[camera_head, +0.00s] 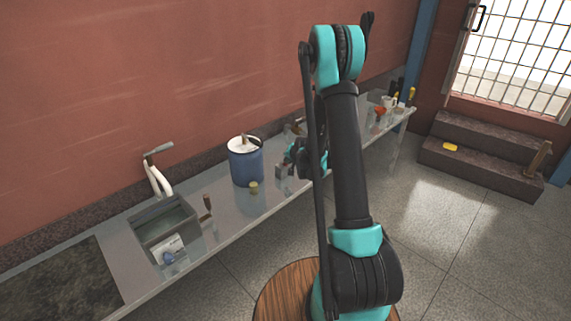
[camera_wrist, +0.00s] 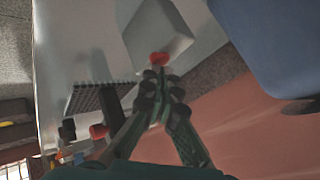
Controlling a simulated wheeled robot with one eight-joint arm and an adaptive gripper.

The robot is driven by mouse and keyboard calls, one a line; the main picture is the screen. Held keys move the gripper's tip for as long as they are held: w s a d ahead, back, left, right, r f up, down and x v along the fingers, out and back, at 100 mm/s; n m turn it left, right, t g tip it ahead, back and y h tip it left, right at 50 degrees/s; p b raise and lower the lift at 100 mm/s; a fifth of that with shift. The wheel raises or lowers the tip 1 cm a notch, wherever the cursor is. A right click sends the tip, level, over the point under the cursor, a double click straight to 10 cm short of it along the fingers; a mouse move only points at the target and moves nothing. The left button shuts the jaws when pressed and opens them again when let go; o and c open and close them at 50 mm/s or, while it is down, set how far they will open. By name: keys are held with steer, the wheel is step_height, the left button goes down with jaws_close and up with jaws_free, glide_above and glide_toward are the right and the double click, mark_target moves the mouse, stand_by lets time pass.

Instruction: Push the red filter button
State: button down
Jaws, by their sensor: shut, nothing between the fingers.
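The red filter button (camera_wrist: 158,58) shows in the wrist view on the edge of a pale grey block-shaped device (camera_wrist: 152,28). A small grey block (camera_head: 281,172) on the counter in the head view appears to be the same device; the button cannot be made out there. My gripper (camera_wrist: 158,76) is shut and empty, its dark fingertips right by the button. I cannot tell whether they touch it. In the head view my gripper (camera_head: 291,157) is small, just above the block and partly hidden by my arm.
A blue pot (camera_head: 245,165) with a white lid stands left of the block; its blue side (camera_wrist: 275,40) fills the wrist view's upper right. A small yellowish item (camera_head: 253,187) lies near the counter's front. A sink (camera_head: 165,222) is further left. Another red part (camera_wrist: 98,131) shows in the wrist view.

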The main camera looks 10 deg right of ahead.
steer(key=shift+f, duration=0.2)
steer(key=shift+r, duration=0.45)
stand_by(0.4)
steer(key=shift+r, duration=3)
